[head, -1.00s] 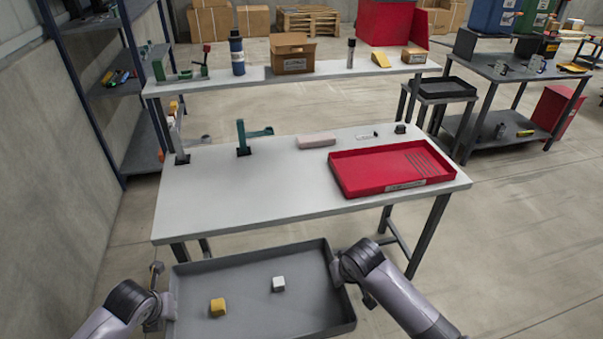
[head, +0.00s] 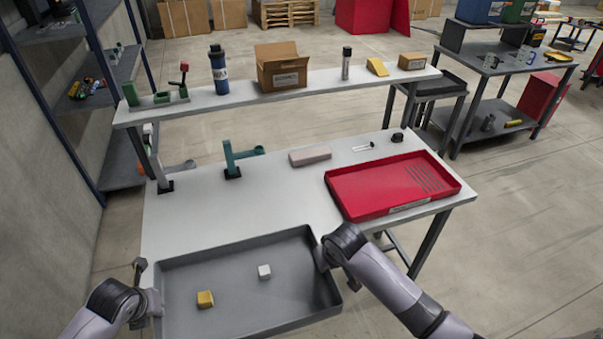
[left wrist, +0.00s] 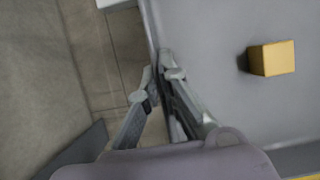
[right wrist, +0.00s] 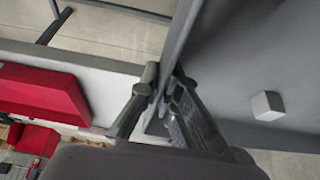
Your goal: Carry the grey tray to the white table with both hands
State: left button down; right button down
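The grey tray (head: 235,262) is held between my two hands at the near edge of the white table (head: 270,192). Its far part overlaps the tabletop in the head view; I cannot tell whether it touches. A yellow block (head: 205,299) and a white block (head: 264,271) sit inside it. My left gripper (head: 147,290) is shut on the tray's left wall; the left wrist view shows the fingers (left wrist: 158,75) on either side of the rim. My right gripper (head: 325,255) is shut on the right wall, and its fingers (right wrist: 165,80) straddle the rim in the right wrist view.
A red tray (head: 385,187) covers the table's right part. A pink block (head: 310,156) and a green fixture (head: 238,158) stand towards the back, below a raised shelf (head: 225,99) with a carton and bottles. The tabletop's left and middle are clear.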

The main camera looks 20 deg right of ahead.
aim_at(232, 224)
jog(key=i, duration=0.9)
